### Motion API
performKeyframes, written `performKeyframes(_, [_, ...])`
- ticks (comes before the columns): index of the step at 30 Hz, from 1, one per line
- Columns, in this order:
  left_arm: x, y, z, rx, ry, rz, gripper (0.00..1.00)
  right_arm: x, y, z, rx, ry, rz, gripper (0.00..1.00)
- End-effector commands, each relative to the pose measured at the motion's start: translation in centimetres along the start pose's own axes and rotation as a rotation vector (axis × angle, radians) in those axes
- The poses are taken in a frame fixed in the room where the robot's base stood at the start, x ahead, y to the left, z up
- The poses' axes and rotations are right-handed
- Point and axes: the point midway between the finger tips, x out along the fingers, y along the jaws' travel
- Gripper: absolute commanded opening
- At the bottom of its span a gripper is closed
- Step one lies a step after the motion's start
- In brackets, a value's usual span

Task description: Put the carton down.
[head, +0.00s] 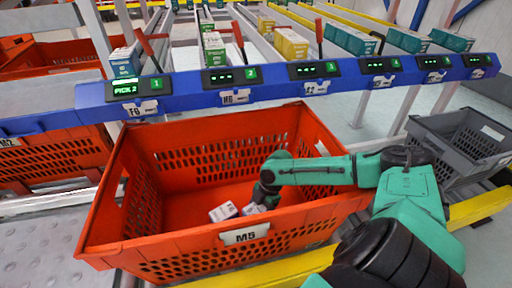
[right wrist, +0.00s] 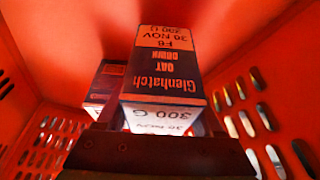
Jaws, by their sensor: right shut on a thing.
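My right gripper (head: 264,198) reaches down inside the orange tote marked M5 (head: 245,237). It is shut on a small white-and-dark carton (head: 254,209), low in the tote. In the right wrist view this carton (right wrist: 165,75) fills the middle, with the label "Glenhatch Oat Down" and "300 G". Whether its underside touches the tote floor cannot be told. A second similar carton (head: 222,212) lies in the tote just to the left; it also shows in the right wrist view (right wrist: 103,85), partly hidden by the first. My left gripper is not in view.
A blue rail (head: 190,97) with numbered displays runs behind the tote; display 1 (head: 125,88) reads "PICK 2". Cartons stand in lanes beyond it. A grey crate (head: 450,145) stands at right, another orange tote (head: 50,160) at left. The tote's left floor is clear.

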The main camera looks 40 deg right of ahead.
Motion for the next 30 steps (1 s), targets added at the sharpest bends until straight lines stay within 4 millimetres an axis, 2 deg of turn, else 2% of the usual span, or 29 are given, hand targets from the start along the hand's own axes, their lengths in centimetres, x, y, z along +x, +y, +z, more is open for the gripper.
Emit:
performKeyframes(5, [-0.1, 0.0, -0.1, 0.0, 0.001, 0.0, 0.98, -0.2, 0.1, -0.1, -0.001, 0.0, 0.002, 0.0])
performKeyframes(20, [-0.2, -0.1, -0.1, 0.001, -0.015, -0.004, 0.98, 1.0, 0.1, 0.4, 0.0, 0.0, 0.002, 0.0])
performKeyframes(21, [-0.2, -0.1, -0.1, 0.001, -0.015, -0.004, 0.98, 1.0, 0.0, 0.4, 0.0, 0.0, 0.001, 0.8])
performKeyframes(22, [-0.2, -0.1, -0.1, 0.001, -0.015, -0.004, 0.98, 1.0, 0.0, 0.4, 0.0, 0.0, 0.001, 0.92])
performKeyframes(23, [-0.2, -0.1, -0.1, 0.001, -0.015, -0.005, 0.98, 1.0, 0.0, 0.4, 0.0, 0.0, 0.001, 0.99])
performKeyframes(30, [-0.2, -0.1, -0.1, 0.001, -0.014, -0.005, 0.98, 1.0, 0.0, 0.4, 0.0, 0.0, 0.001, 0.99])
